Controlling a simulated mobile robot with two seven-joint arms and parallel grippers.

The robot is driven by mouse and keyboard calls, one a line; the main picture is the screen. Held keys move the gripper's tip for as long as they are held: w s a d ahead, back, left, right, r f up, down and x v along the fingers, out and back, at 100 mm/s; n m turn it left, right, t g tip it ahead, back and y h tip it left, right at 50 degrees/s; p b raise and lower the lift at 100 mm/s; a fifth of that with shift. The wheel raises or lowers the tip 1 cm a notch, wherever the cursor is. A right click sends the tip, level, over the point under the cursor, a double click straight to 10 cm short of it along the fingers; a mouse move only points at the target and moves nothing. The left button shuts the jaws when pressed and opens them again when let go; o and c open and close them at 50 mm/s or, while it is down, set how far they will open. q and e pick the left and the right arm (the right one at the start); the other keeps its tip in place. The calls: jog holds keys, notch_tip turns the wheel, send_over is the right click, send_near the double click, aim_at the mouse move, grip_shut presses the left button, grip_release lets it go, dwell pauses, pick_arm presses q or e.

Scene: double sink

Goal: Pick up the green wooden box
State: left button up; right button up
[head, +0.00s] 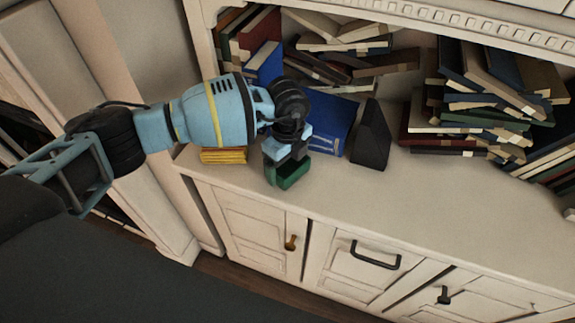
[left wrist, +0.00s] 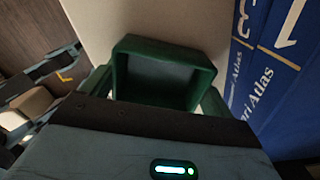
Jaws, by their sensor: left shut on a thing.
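The green wooden box (head: 292,173) is at the front of the cabinet's ledge, below my left gripper (head: 284,155). In the left wrist view the box (left wrist: 163,73) shows as a dark green square frame with a greyish inside. My left gripper (left wrist: 155,100) is shut on the box, and its fingers hide part of the near side. I cannot tell whether the box touches the ledge or hangs just above it. My right gripper is in neither view.
A blue book (head: 328,122) stands behind the gripper; a black wedge-shaped object (head: 371,138) is to its right. Yellow books (head: 223,156) lie left of the box. Piled books (head: 480,105) fill the shelf's right. The front ledge (head: 400,190) is clear to the right.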

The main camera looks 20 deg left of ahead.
aim_at(284, 172)
pick_arm(q)
jog(key=shift+r, duration=0.5)
jog(key=r, duration=0.2)
jog(key=shift+s+a+r, duration=0.3)
jog(key=shift+r, duration=0.05)
jog(key=s+a+r, duration=0.1)
jog(key=s+a, duration=0.7)
jog(key=s, duration=0.4)
jog(key=shift+s+a+r+p, duration=0.15)
jog(key=shift+s+a+p, duration=0.05)
jog(key=shift+s+p, duration=0.15)
